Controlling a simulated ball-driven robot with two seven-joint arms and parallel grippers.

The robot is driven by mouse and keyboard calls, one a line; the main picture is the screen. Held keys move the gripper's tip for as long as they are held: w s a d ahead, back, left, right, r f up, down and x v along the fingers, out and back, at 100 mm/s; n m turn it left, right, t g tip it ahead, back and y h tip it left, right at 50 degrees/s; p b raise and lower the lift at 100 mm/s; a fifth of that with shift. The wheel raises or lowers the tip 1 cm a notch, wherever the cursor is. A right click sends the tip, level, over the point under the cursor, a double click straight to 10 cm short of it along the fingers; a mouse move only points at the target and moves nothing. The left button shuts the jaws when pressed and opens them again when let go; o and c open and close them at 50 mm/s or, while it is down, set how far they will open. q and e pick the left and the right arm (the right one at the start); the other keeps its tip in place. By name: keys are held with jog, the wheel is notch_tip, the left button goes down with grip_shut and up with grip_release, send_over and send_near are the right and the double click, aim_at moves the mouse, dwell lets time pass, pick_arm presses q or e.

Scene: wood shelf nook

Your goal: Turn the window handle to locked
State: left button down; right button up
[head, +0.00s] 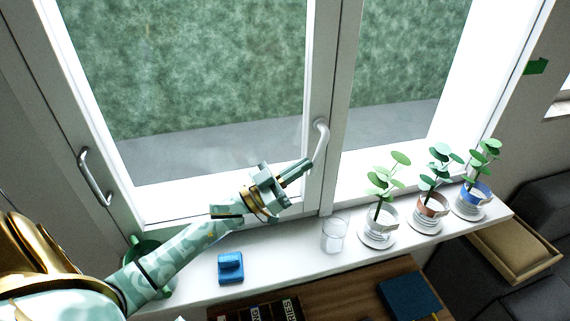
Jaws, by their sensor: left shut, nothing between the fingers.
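A silver window handle (322,140) is on the middle upright of the white window frame. Its pivot end is at the top and its grip hangs down along the upright. My left gripper (308,164) comes in from the lower left, its fingers shut and empty. Its fingertips are close beside the lower end of the handle, on its left. I cannot tell whether they touch it. My right gripper is out of view.
On the white sill (285,245) stand a clear glass (334,236), a blue object (230,267) and several potted plants, one in a blue-banded pot (474,194). A green pot (148,250) is partly behind my arm. A wooden surface with a blue book (408,296) lies below.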

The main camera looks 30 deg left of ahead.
pick_arm(q)
jog(key=shift+w+d+f, duration=0.65)
jog(key=shift+w+d, duration=0.05)
jog(key=shift+w, duration=0.05)
dwell(0.3)
jog(key=shift+f, duration=0.1)
